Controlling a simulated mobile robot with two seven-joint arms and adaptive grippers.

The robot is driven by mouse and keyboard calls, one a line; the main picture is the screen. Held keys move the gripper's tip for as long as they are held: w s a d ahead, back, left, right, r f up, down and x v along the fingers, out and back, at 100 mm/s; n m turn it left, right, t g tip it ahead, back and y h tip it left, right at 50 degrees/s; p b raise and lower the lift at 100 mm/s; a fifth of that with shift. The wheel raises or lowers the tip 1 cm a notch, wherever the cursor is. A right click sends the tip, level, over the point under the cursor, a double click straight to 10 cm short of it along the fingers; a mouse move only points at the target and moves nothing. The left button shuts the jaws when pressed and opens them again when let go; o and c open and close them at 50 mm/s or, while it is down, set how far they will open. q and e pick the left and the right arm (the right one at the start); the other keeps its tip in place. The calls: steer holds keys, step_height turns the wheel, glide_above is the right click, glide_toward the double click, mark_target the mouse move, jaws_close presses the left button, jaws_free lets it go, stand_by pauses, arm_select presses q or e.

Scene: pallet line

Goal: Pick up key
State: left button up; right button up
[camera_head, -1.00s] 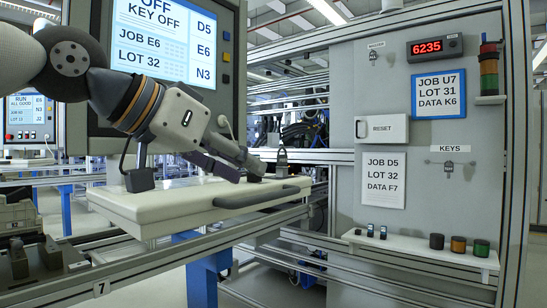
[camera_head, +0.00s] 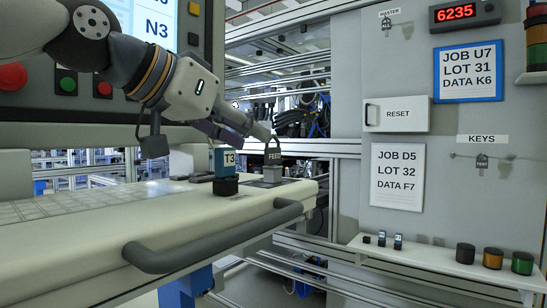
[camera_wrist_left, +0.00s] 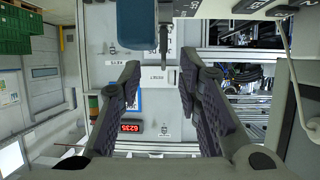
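A blue key-like piece with a white T3 label (camera_head: 226,160) stands upright in a black base on the white console ledge. A grey padlock marked FEED (camera_head: 273,157) stands to its right. My left gripper (camera_head: 250,135) is just above and between these two, with no contact that I can make out. In the left wrist view the left gripper's fingers (camera_wrist_left: 160,75) are spread, with nothing between them. A blue block (camera_wrist_left: 137,22) is at the top of that view. Two small blue-topped pieces (camera_head: 390,241) stand on the wall shelf. My right gripper is not in view.
The console ledge (camera_head: 110,235) has a dark bar handle (camera_head: 210,240) along its front. On the right panel, a tag marked TEST (camera_head: 482,162) hangs under the KEYS sign. The shelf (camera_head: 440,262) also holds black, orange and green caps. A RESET box (camera_head: 397,115) juts out.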

mark_target(267, 145)
arm_select(q)
steer(key=shift+x, duration=0.85)
steer(key=x, duration=0.5)
steer(key=shift+w+a, duration=0.15)
steer(key=shift+w, duration=0.05)
steer(key=shift+s+a+r, duration=0.1)
steer(key=shift+s, duration=0.05)
jaws_close()
